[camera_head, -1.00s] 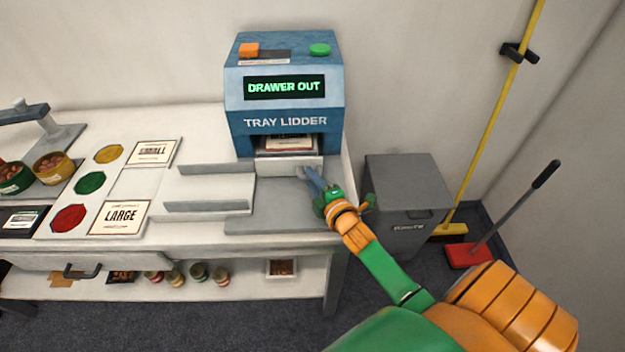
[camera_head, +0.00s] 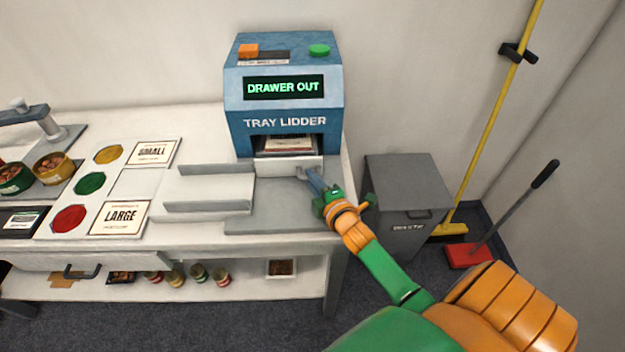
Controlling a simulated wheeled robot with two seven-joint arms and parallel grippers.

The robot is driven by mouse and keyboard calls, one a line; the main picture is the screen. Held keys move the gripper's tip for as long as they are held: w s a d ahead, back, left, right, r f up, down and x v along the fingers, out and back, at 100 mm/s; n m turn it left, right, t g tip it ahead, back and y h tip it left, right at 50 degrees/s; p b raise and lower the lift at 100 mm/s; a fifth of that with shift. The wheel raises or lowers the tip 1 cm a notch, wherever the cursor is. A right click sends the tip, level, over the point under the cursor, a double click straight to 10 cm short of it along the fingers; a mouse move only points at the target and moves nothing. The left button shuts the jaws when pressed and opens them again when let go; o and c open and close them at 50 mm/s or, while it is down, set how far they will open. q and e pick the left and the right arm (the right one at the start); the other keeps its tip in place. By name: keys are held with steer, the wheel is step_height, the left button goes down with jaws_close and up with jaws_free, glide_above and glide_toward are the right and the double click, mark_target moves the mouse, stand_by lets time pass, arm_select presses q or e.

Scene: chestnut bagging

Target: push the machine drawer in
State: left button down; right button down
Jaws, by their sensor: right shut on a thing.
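The blue tray lidder machine (camera_head: 284,105) stands at the back right of the table, and its display reads "DRAWER OUT". Its white drawer (camera_head: 275,167) shows at the bottom opening, with a tray and a printed card (camera_head: 288,144) at the mouth behind the drawer front. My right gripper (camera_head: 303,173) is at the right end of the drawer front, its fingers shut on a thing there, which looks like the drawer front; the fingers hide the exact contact. My left gripper is not in view.
White angled rails (camera_head: 210,187) and a grey plate (camera_head: 275,212) lie before the machine. Cards, coloured discs and chestnut bowls (camera_head: 54,167) are to the left. A grey bin (camera_head: 405,195) stands right of the table, with a red dustpan (camera_head: 468,256) beyond.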

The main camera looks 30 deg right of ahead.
stand_by(0.8)
steer(key=shift+w+d, duration=0.15)
steer(key=shift+w, duration=0.15)
steer(key=w+d, duration=0.1)
steer(key=w+b, duration=0.1)
steer(key=shift+w+d, duration=0.3)
steer(key=shift+d, duration=0.05)
steer(key=shift+r, duration=0.1)
steer(key=c, duration=1.1)
jaws_free()
steer(key=shift+w, duration=0.1)
